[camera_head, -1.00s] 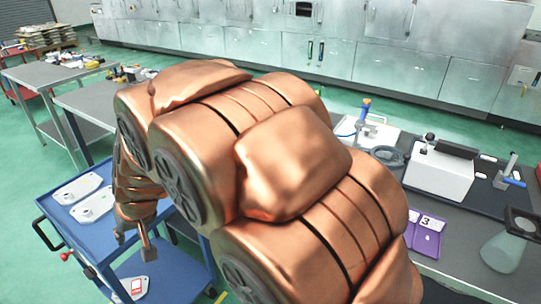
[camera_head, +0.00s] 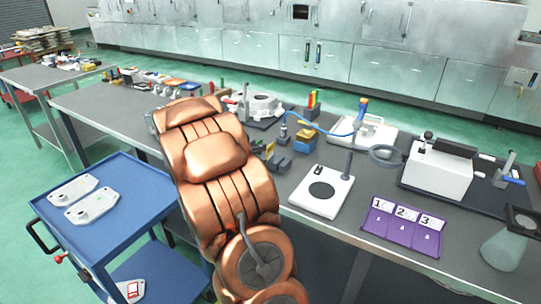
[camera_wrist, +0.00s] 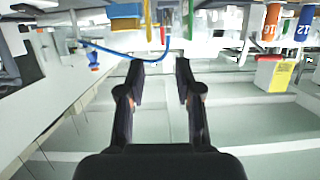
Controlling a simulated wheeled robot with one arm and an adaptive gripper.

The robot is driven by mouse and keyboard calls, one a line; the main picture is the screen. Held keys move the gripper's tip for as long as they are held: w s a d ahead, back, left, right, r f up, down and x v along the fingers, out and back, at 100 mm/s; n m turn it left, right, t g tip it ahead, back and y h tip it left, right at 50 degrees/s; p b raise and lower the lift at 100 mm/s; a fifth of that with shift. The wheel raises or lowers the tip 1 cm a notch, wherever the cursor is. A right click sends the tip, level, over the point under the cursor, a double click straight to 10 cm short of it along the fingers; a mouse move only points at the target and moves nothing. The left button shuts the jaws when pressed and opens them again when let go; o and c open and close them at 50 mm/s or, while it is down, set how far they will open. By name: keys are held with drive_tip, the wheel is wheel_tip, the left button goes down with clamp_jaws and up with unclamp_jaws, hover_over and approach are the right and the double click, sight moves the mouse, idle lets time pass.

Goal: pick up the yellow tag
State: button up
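I cannot pick out the yellow tag for certain.
The grey bench (camera_head: 345,232) carries a white plate with a black disc (camera_head: 322,192), a purple mat (camera_head: 402,226) with numbered cards, a white machine (camera_head: 437,172) and a flask (camera_head: 505,250). A blue cart (camera_head: 125,215) with white castings stands at the left. A blue cable (camera_wrist: 110,52) runs near my fingertips.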

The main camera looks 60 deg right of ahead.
sight(268, 147)
drive_tip(key=d+f, duration=0.1)
drive_tip(key=d, duration=0.1)
drive_tip(key=d+f, duration=0.1)
drive_tip(key=d, duration=0.1)
drive_tip(key=s+d+f+p, duration=0.1)
drive_tip(key=shift+d, duration=0.4)
drive_tip(key=shift+x, duration=0.85)
clamp_jaws()
